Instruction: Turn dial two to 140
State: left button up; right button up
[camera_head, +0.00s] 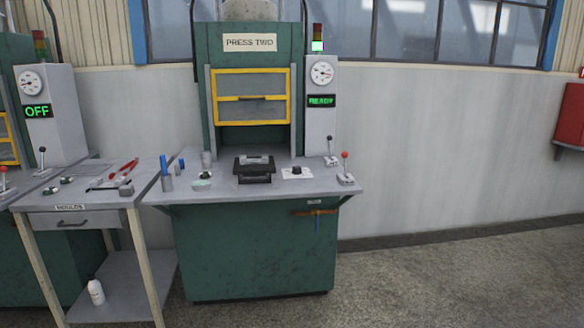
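Press two (250,95) is a green machine with a "PRESS TWO" sign and a yellow-framed guard. On its grey worktop, right of a black mould-like block (254,168), a black knob (296,170) sits on a white plate. The plate's markings are too small to read. A round white gauge (322,72) with a needle is on the grey panel above a green "READY" display (321,101). Its numbers are not legible. Neither of my grippers is in view.
Two levers, one black-topped (329,150) and one red-topped (345,167), stand right of the knob. A tool table (75,200) with red-handled tongs stands to the left, beside another press showing "OFF" (37,111). Floor is clear at front right.

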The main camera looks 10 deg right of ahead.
aim_at(297, 170)
jog(key=u, duration=0.7)
jog(key=i, duration=0.9)
jog(key=u, duration=0.35)
jog(key=i, duration=0.95)
jog(key=z, duration=0.45)
